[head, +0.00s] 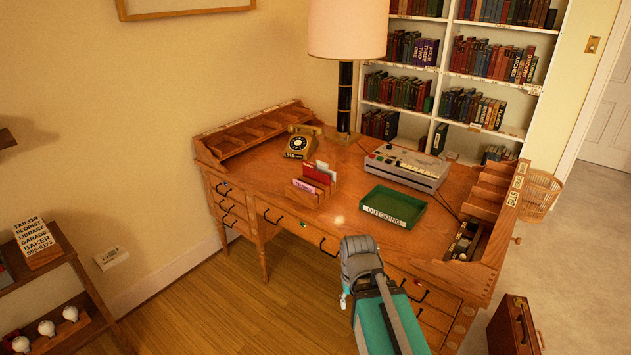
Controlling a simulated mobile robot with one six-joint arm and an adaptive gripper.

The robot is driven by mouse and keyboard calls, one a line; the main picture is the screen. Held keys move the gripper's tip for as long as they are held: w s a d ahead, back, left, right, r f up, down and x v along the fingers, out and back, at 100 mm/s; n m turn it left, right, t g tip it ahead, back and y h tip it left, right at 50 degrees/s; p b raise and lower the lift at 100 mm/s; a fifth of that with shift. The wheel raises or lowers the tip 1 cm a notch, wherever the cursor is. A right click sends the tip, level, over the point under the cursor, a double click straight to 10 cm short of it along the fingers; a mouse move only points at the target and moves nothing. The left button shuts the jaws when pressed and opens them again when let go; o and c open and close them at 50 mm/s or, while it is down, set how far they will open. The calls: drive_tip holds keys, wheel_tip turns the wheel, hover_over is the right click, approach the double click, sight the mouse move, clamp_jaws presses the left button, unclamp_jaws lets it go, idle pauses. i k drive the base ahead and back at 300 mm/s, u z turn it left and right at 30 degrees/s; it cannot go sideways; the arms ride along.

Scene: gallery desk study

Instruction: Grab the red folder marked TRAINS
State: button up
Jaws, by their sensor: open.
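A small wooden sorter (303,196) stands near the middle of the desk. In it, a red folder (316,174) stands upright, with white cards (322,165) beside it. A pinkish label (303,185) shows at the sorter's front left. The writing on the folder is too small to read. My arm rises from the bottom edge in front of the desk, to the right of the sorter and well apart from it. Its grey upper end shows, but I see no gripper fingers.
The wooden desk (268,190) also bears a rotary phone (301,142), a lamp (345,95), a grey machine (405,167) and a green OUTGOING tray (394,206) right of the sorter. Bare desktop lies in front of the sorter. A brown case (512,328) stands on the floor at right.

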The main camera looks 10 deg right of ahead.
sight(309, 171)
drive_tip(key=k, duration=0.6)
drive_tip(key=u, duration=0.3)
drive_tip(key=i, duration=0.55)
drive_tip(key=u, duration=0.75)
drive_tip(key=i, duration=0.75)
drive_tip(key=u, duration=0.45)
drive_tip(key=i, duration=1.5)
drive_tip(key=z, duration=0.6)
drive_tip(key=i, duration=0.55)
drive_tip(key=z, duration=0.9)
drive_tip(key=i, duration=0.5)
drive_tip(key=z, duration=0.4)
